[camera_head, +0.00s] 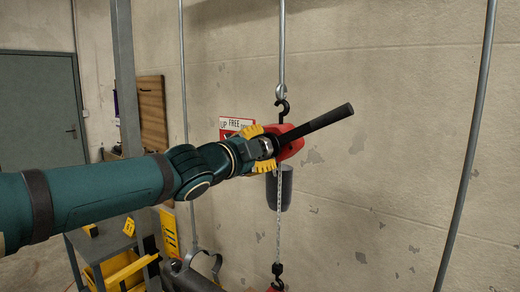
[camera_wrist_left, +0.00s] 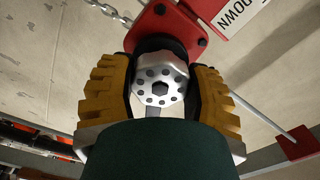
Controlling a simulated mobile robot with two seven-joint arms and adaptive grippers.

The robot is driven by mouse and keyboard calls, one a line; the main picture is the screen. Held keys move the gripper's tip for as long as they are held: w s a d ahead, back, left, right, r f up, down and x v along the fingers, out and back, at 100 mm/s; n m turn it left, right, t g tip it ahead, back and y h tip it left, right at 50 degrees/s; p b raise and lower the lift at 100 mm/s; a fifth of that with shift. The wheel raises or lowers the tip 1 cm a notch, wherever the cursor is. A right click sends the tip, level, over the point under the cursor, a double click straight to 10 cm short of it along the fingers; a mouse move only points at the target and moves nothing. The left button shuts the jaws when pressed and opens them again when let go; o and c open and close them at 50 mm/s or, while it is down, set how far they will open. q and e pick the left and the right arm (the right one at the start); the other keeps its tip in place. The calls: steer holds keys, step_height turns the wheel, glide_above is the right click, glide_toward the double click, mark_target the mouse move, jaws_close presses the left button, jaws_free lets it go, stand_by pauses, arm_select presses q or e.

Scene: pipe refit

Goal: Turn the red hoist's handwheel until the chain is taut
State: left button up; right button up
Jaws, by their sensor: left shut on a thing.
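The red hoist (camera_head: 291,146) hangs from a black hook (camera_head: 283,108) in front of the wall, its black lever (camera_head: 322,122) pointing up to the right. My left gripper (camera_head: 264,149) is at the hoist's near side, its yellow fingers shut on the handwheel. In the left wrist view my left gripper (camera_wrist_left: 160,78) has a finger on each side of the handwheel (camera_wrist_left: 160,88), whose silver face has a ring of holes. The red hoist body (camera_wrist_left: 172,25) shows behind it. The chain (camera_head: 278,225) runs straight down to a lower hook (camera_head: 278,269); I cannot tell how tight it is. My right gripper is out of view.
A dark grey cylinder (camera_head: 285,187) hangs beside the chain. A sign (camera_head: 230,124) reading "UP FREE" is behind the hoist. A pipe (camera_head: 190,280) lies low. A cart with a yellow bin (camera_head: 122,272) stands at lower left. Grey rods (camera_head: 468,150) flank the hoist.

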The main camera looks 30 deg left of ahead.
arm_select(q)
steer(key=shift+d+r, duration=0.15)
steer(key=o, duration=1.2)
steer(key=shift+d, duration=0.15)
steer(key=shift+s+a, duration=0.2)
steer(key=shift+s, duration=1.8)
steer(key=shift+s+a, duration=0.15)
steer(key=shift+s, duration=1.85)
steer(key=shift+s+a, duration=0.2)
steer(key=shift+s, duration=1.8)
